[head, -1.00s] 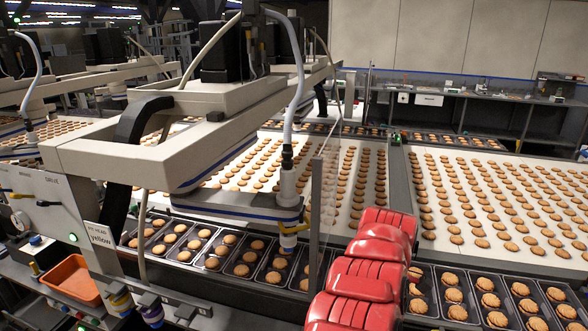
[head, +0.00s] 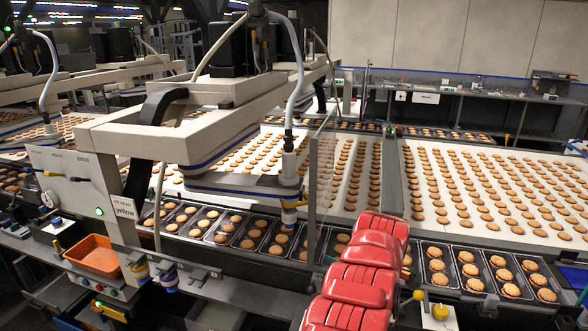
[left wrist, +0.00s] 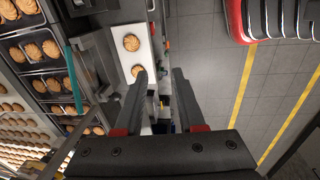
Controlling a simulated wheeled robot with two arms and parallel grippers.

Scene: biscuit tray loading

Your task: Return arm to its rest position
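My left gripper (left wrist: 160,76) shows in the left wrist view. Its two dark fingers stand apart with nothing held between them. The grey floor, yellow lines and a narrow white strip with biscuits (left wrist: 132,42) show beyond and beside the fingers, below the gripper. In the head view, one of my red arms (head: 350,285) rises from the bottom middle; its gripper is not visible there. My right gripper is not seen in either view.
Dark trays of biscuits (head: 468,257) line the front of the white belt (head: 480,170). A beige machine arm (head: 165,140) and a clear upright panel (head: 320,180) stand left of my arm. An orange bin (head: 93,250) sits at lower left. Yellow-knobbed equipment (head: 440,311) is at lower right.

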